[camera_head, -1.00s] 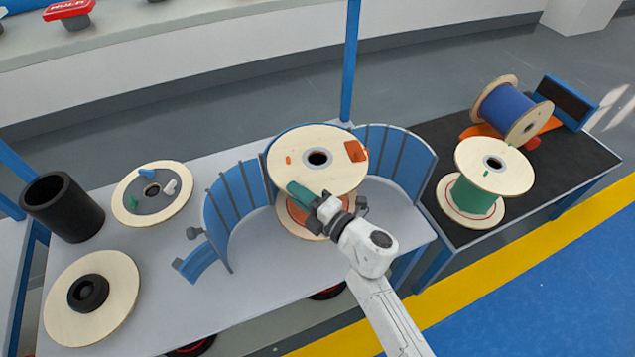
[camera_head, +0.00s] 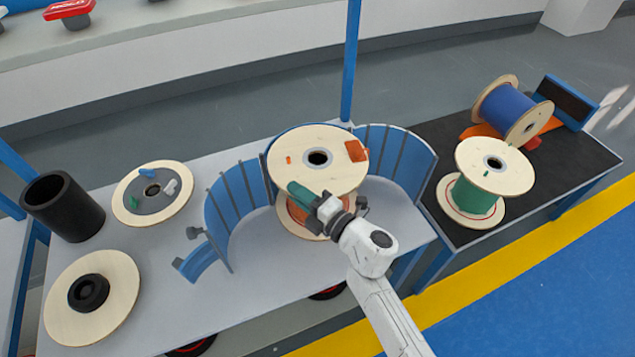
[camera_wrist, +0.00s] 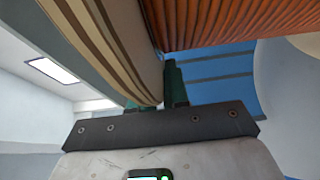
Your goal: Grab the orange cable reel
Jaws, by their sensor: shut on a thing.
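The orange cable reel (camera_head: 325,178) stands on the grey table inside a curved blue guard, with its pale wooden flange facing up. In the wrist view, the orange cable (camera_wrist: 230,22) fills the top right and the flange (camera_wrist: 112,45) runs down to my gripper (camera_wrist: 160,88). The finger on the flange's far side is mostly hidden.

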